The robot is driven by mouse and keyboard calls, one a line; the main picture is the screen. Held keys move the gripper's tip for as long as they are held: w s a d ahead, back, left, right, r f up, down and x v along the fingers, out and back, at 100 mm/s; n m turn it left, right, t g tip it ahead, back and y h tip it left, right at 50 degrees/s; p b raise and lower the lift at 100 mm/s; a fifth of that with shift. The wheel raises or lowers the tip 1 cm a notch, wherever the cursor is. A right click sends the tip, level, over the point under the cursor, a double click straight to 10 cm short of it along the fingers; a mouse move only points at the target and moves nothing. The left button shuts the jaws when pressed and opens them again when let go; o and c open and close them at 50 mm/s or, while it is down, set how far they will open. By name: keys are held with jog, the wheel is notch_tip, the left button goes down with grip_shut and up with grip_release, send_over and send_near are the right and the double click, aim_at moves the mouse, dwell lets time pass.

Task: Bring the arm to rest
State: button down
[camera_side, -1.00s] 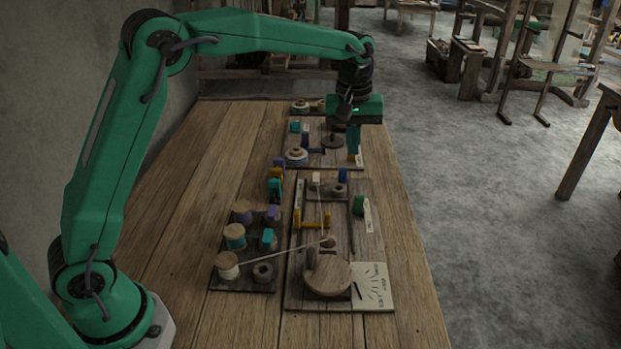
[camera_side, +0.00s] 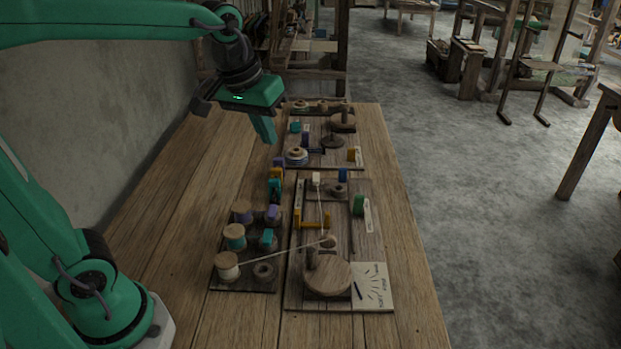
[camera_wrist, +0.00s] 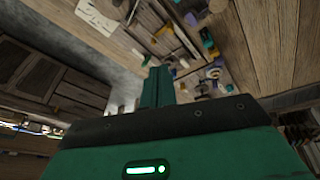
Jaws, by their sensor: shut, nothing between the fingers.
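My gripper (camera_side: 265,130) is shut and empty. In the side view it hangs in the air over the far left part of the wooden table (camera_side: 180,220), left of the far board, with its fingers pointing down. It touches nothing that I can see. In the wrist view my gripper's green fingers (camera_wrist: 157,85) are together, with the boards and table beyond them, seen tilted.
A near board (camera_side: 295,285) holds a round wooden disc (camera_side: 327,278) and a paper card (camera_side: 372,287). A spool rack (camera_side: 245,284) stands left of it, with a thread running across. The far board (camera_side: 318,160) carries several small parts. The table's left side is bare.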

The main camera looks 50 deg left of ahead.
jog(key=s+a+f+m+t, duration=0.1)
jog(key=s+f+m+t, duration=0.2)
jog(key=s, duration=0.8)
jog(key=w+r+n+g, duration=0.2)
jog(key=w, duration=0.7)
jog(key=w+r+n+g, duration=0.2)
jog(key=w, duration=0.7)
jog(key=w+d+f+n+g, duration=0.1)
jog(key=w+f+n, duration=0.1)
jog(key=w+f, duration=0.3)
jog(key=w+d+f+n+g, duration=0.1)
jog(key=w+f, duration=0.5)
jog(key=w, duration=0.7)
jog(key=shift+w+d+f+n, duration=0.2)
jog(key=shift+d+n, duration=0.1)
jog(key=shift+n, duration=0.5)
jog(key=shift+f, duration=0.1)
